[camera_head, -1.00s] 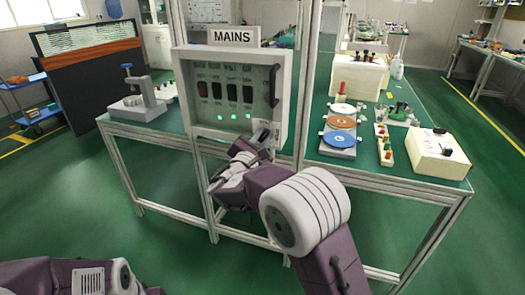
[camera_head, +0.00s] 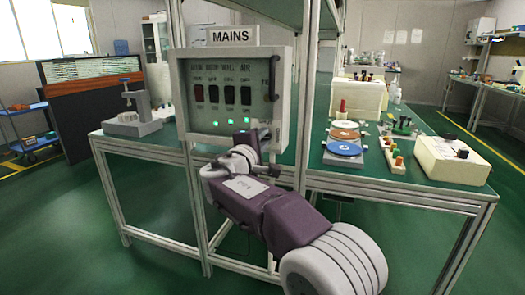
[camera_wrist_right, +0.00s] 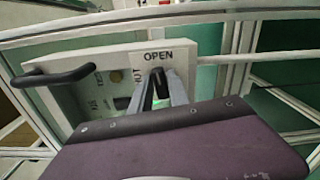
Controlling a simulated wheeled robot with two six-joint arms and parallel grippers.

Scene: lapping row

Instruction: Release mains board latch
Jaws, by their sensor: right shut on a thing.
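The mains board (camera_head: 239,131) is a pale box under a MAINS sign, with a clear front, dark switches and several green lights. My right gripper (camera_head: 267,136) is at its lower right corner. In the right wrist view, my right gripper (camera_wrist_right: 162,80) reaches the board beside a label (camera_wrist_right: 158,56) reading OPEN. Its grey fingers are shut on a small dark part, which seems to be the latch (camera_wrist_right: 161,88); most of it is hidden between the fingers. A black bar handle (camera_wrist_right: 57,76) is on the board's front, apart from the gripper. My left gripper is not in view.
The board stands at an upright frame post on a green-topped bench. Right of it are a rack of coloured discs (camera_head: 345,147), a strip of coloured pegs (camera_head: 394,160) and a cream box (camera_head: 452,160). A grey stand (camera_head: 137,118) is to the left.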

